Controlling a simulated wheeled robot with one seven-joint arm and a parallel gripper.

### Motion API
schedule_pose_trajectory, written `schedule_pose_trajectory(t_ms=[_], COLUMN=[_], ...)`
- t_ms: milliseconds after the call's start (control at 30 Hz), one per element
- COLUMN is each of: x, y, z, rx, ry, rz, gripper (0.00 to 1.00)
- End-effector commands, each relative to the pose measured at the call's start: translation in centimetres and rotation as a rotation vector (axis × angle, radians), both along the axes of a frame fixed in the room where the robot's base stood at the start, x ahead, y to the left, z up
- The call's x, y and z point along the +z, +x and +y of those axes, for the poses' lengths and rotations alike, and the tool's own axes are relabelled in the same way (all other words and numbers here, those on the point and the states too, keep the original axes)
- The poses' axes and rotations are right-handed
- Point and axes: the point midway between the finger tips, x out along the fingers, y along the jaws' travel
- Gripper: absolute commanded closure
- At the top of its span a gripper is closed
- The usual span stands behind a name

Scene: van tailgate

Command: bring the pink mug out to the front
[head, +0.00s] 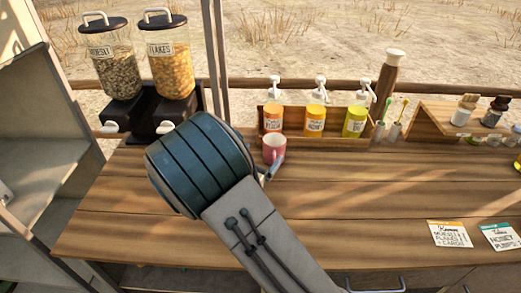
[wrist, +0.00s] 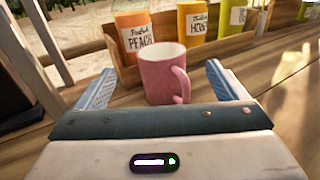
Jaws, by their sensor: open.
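The pink mug (head: 274,148) stands upright on the wooden counter, just in front of the pump bottle rack. In the wrist view the mug (wrist: 161,75) is between the two fingers, with its handle toward the right and front. My gripper (wrist: 160,88) is open, one finger on each side of the mug, with a gap visible on both sides. In the head view my arm covers most of the gripper (head: 268,172); one fingertip shows beside the mug's lower right.
A wooden rack (head: 340,139) with several pump bottles stands right behind the mug. Two cereal dispensers (head: 168,65) stand at the back left. Two cards (head: 450,234) lie at the front right.

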Motion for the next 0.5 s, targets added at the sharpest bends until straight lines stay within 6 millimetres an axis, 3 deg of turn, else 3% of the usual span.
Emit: schedule_pose_trajectory(t_ms=[267,500], x=[-4.9,-4.4], y=[0.0,4.2], z=[-0.1,-2.4], rx=[-0.001,-0.006], ry=[-0.004,0.002], rz=[0.002,-0.001], gripper=[0.09,0.09])
